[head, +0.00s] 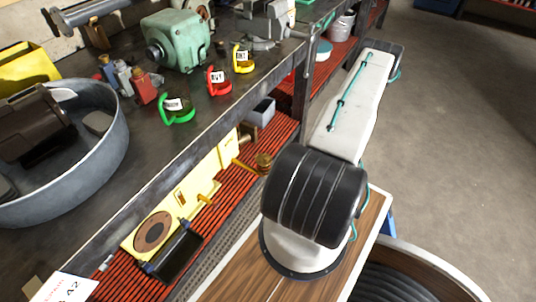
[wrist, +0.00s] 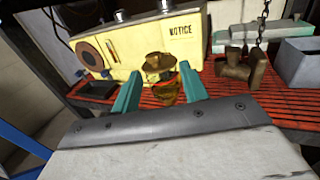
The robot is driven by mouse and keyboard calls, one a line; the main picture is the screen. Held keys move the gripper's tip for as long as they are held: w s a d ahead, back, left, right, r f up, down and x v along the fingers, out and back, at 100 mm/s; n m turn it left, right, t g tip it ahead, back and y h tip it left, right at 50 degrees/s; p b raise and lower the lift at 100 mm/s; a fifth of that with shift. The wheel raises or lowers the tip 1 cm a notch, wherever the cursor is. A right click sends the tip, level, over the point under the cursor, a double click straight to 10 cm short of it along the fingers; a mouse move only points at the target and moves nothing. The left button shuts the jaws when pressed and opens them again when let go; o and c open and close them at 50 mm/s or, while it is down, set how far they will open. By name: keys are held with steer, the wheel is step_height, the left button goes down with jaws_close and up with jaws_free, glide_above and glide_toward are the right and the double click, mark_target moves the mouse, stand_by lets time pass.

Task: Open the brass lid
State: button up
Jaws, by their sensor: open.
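The brass lid (wrist: 158,62) is a small round brass piece with a raised top, in the middle of the wrist view. An orange-brown body (wrist: 166,93) shows below it, partly hidden by my gripper. A brass round piece that looks like the lid (head: 264,160) also shows in the head view on the lower shelf, left of my arm. My gripper (wrist: 159,76) is open, its two teal fingers apart on either side of the brass piece in the picture. I cannot tell whether they touch it. My gripper is hidden in the head view.
The yellow NOTICE box (wrist: 140,45) stands behind the lid on the red slatted shelf (wrist: 235,97). Brass fittings (wrist: 245,68) and a grey bin (wrist: 298,65) are to the right. The dark workbench (head: 130,130) overhangs this shelf.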

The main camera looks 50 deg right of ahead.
mark_target(267, 156)
steer(key=shift+y, duration=0.3)
steer(key=x, duration=0.4)
steer(key=a+x, duration=0.1)
steer(key=x, duration=0.3)
steer(key=shift+f, duration=0.1)
jaws_close()
steer(key=shift+d+n, duration=0.25)
steer(key=shift+n, duration=0.05)
steer(key=shift+g, duration=0.3)
